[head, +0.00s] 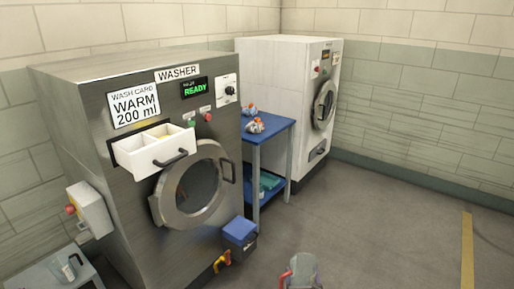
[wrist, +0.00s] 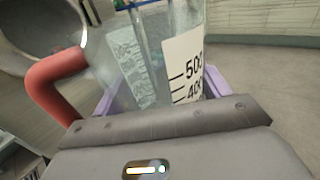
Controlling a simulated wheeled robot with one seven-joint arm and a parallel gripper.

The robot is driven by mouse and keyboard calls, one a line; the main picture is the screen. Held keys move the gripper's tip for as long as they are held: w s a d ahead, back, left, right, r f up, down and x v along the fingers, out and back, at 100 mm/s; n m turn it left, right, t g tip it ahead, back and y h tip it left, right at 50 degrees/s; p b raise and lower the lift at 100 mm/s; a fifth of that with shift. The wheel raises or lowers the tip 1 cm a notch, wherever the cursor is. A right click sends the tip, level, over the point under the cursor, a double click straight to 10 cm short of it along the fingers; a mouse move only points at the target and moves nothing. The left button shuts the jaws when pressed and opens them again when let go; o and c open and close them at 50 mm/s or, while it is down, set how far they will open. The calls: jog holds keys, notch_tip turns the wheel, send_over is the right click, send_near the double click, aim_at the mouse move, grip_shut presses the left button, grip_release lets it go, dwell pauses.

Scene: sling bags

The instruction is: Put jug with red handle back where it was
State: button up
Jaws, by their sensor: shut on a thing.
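The jug with the red handle (wrist: 135,60) is clear, with a white scale label marked 500 facing my wrist camera. My gripper (wrist: 160,92) is shut on it, with a purple finger on each side. The red handle (wrist: 52,85) sticks out to the left in the wrist view. In the head view the jug (head: 304,268) shows at the bottom edge, above the floor, and its lower part is cut off. Another clear jug (head: 67,268) with a dark handle stands on a small grey table (head: 40,277) at the lower left.
The steel washer (head: 100,190) reads READY; its white drawer (head: 140,163) is pulled out and its round door (head: 190,187) looks shut. A blue-lidded box (head: 240,232) sits beside it. A blue table (head: 272,137) and white machine (head: 275,60) stand behind. The right floor is clear.

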aim_at(310, 276)
jog(key=s+r+p, duration=0.4)
jog(key=r+p, duration=0.9)
jog(key=r, duration=0.3)
jog(key=shift+r+p, duration=0.35)
jog(key=shift+p, duration=0.05)
jog(key=s+f, duration=0.4)
jog(key=f, duration=0.1)
jog(key=shift+s+f, duration=0.15)
jog(key=shift+f, duration=0.15)
